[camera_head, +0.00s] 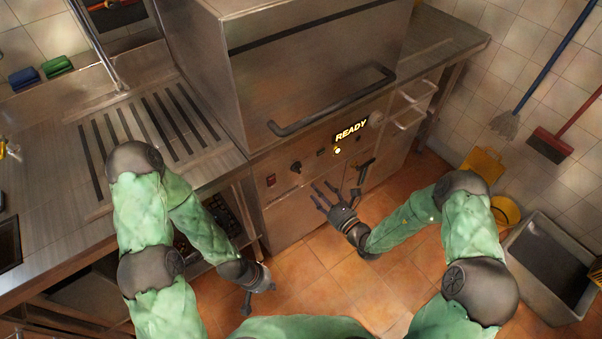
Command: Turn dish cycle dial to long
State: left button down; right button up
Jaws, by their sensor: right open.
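The dishwasher (310,80) is a large steel box with a front control panel (283,189). A dark round dial (296,167) sits on the panel between a red switch (271,180) and a lit READY display (351,130). Its markings are too small to read, so I cannot tell its setting. My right gripper (322,194) is open and empty in front of the panel, below and right of the dial, and seems apart from it. My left gripper (258,298) hangs low over the floor, fingers spread and empty, well below the panel.
A long bar handle (330,105) juts out above the panel. A dark lever (366,171) is right of my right gripper. A ribbed steel counter (150,130) is at left. A grey bin (548,265) and a yellow bucket (505,210) stand at right. Tiled floor (310,270) is clear.

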aim_at(300, 170)
jog(key=b+x, duration=0.3)
jog(key=x, duration=0.6)
jog(key=shift+a+f, duration=0.1)
jog(key=shift+w+a, duration=0.35)
jog(key=shift+w, duration=0.15)
jog(key=shift+c, duration=0.3)
